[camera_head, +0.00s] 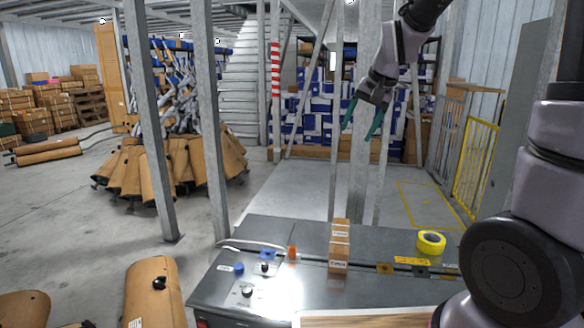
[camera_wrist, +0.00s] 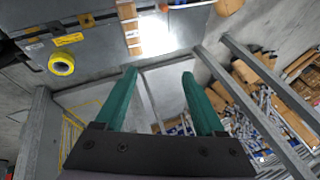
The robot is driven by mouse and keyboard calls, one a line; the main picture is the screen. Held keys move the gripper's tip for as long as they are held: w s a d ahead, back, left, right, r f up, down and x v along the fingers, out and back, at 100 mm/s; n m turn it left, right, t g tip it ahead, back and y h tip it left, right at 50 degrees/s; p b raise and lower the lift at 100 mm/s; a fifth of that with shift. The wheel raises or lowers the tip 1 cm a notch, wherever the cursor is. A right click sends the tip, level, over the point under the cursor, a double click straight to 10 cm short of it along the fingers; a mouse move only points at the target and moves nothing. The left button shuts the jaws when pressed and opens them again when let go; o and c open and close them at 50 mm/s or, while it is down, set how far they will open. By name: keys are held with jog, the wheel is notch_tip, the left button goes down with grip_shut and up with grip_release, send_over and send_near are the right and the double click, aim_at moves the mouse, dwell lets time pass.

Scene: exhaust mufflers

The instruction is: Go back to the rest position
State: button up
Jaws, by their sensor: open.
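My gripper (camera_head: 361,119) hangs from my raised arm in the upper right of the head view, high above and beyond the metal table. Its two green fingers are apart with nothing between them. In the wrist view the gripper (camera_wrist: 160,82) also shows open and empty, with the table top ahead of the fingertips. A small cardboard box (camera_head: 339,246) stands on the table, apart from the gripper. It shows at the top of the wrist view (camera_wrist: 129,28) as well.
The metal table (camera_head: 300,235) holds a yellow tape roll (camera_head: 431,242), knobs and an orange piece (camera_head: 292,252). Grey posts (camera_head: 150,120) rise at the left. Brown mufflers (camera_head: 155,290) lie on the floor. Shelves of blue and white boxes (camera_head: 310,125) stand behind.

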jog(key=s+d+r, duration=0.2)
jog(key=s, duration=0.4)
jog(key=s+d+r+t, duration=0.1)
jog(key=s+d+r, duration=0.2)
jog(key=s, duration=0.4)
jog(key=s+d+r+t, duration=0.1)
jog(key=s+d+r, duration=0.1)
jog(key=s, duration=0.5)
jog(key=shift+s+d+r+h, duration=0.25)
jog(key=shift+d+r+h, duration=0.05)
jog(key=shift+r+h, duration=0.15)
jog(key=shift+a, duration=0.1)
dwell(0.5)
